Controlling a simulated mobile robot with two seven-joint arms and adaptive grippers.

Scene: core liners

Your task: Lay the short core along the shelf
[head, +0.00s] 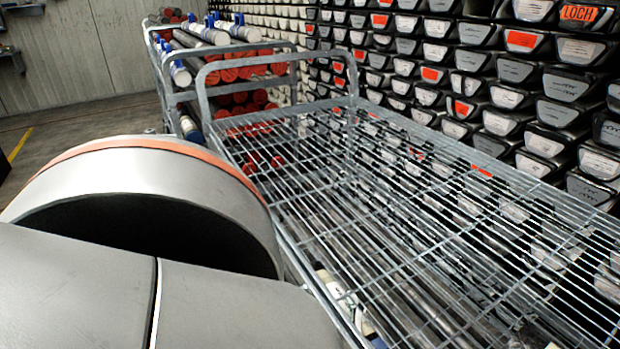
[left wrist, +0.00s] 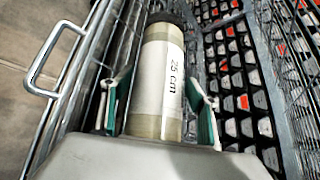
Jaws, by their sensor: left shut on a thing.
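The short core (left wrist: 158,95) is a pale cylinder with a dark far end and a "25 cm" label, seen in the left wrist view. My left gripper (left wrist: 158,92) is shut on it, with one green-edged finger on each side. The wire shelf (head: 400,205) is the top deck of a metal cart, and its visible top is bare. In the left wrist view, wire mesh shows around the core, but I cannot tell whether the core touches it. In the head view my arm fills the lower left, and my left gripper and the held core cannot be made out.
Bent tube rails (head: 275,52) stand at the cart's far end. Behind them a rack (head: 165,75) holds white and red-ended tubes. Stacked black core boxes (head: 480,85) line the right side. A white tube (head: 340,293) shows through the wire near the front. Open floor lies at left.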

